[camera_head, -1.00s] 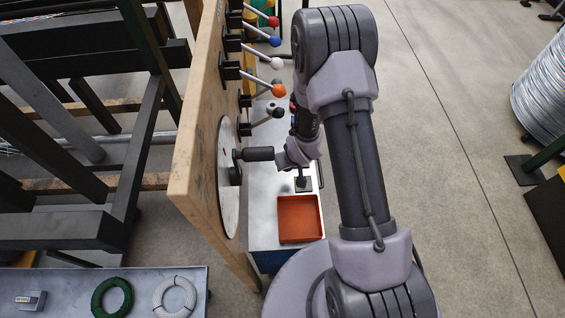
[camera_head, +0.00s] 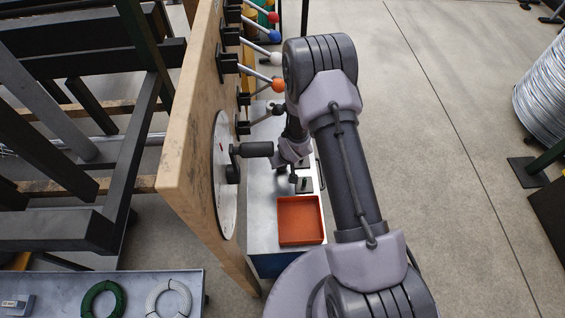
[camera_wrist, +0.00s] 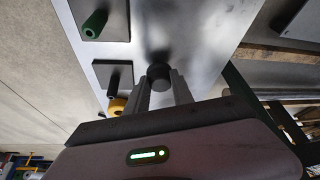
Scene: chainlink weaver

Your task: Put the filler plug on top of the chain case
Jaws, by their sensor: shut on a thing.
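My gripper (camera_wrist: 161,88) is shut on a small dark round piece, which I take to be the filler plug (camera_wrist: 158,75); it shows between the fingertips in the wrist view, over a grey metal surface. In the head view my wrist is over the bench beside the wooden board, and my arm hides the fingers and plug. I cannot tell for certain which thing is the chain case. A dark square plate with a green cylinder (camera_wrist: 95,24) and another dark plate (camera_wrist: 115,76) with a yellow piece (camera_wrist: 117,105) at its edge lie at the left of the wrist view.
The metal bench (camera_head: 262,228) carries an orange tray (camera_head: 300,221) and a small dark block (camera_head: 304,185). The upright wooden board (camera_head: 190,130) has a crank handle (camera_head: 256,150) close to my wrist and several coloured levers. A table (camera_head: 75,285) at front left holds wire coils.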

